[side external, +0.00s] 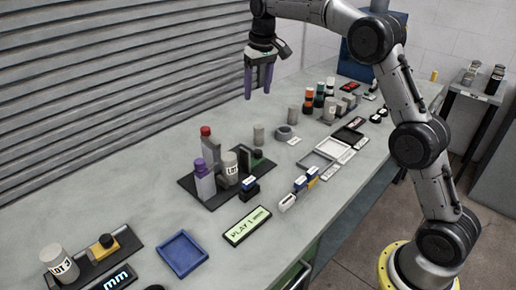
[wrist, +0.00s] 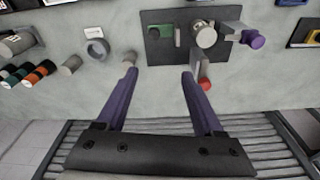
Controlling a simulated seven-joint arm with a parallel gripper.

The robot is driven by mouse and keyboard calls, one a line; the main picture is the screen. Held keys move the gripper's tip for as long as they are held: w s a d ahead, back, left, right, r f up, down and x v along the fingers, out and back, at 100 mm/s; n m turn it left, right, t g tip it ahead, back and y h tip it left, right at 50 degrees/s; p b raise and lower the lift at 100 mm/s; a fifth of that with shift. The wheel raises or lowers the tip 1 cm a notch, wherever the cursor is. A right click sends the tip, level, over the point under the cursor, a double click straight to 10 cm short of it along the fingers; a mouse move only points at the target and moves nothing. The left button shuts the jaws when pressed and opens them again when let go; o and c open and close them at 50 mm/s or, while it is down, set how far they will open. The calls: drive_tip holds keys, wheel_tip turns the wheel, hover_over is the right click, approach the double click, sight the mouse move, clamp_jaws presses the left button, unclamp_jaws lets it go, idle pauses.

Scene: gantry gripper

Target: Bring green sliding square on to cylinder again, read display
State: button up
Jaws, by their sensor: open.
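The green sliding square (side external: 258,154) is a small dark green block on the black fixture plate (side external: 212,202). It also shows in the wrist view (wrist: 165,32), left of the cylinder. The grey cylinder (side external: 230,167) stands upright on the plate with a label reading like "LOT". In the wrist view a gap seems to show between the green square and the cylinder (wrist: 205,36). The display (side external: 247,226) in front of the plate reads like "PLAY 1 mm". My gripper (side external: 258,92) is open and empty, high above the bench behind the plate; its purple fingers (wrist: 160,73) point down.
A red-topped post (side external: 206,132) and a purple-topped post (side external: 202,168) rise from the plate. A loose grey cylinder (side external: 259,134) and a grey ring (side external: 285,132) stand behind it. A blue tray (side external: 182,254) lies in front. The slatted wall is close behind.

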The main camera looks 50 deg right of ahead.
drive_tip(key=g, duration=0.2)
approach(258, 151)
drive_tip(key=f, duration=0.8)
drive_tip(key=shift+s+f, duration=0.2)
drive_tip(key=shift+f, duration=0.1)
clamp_jaws()
idle(0.9)
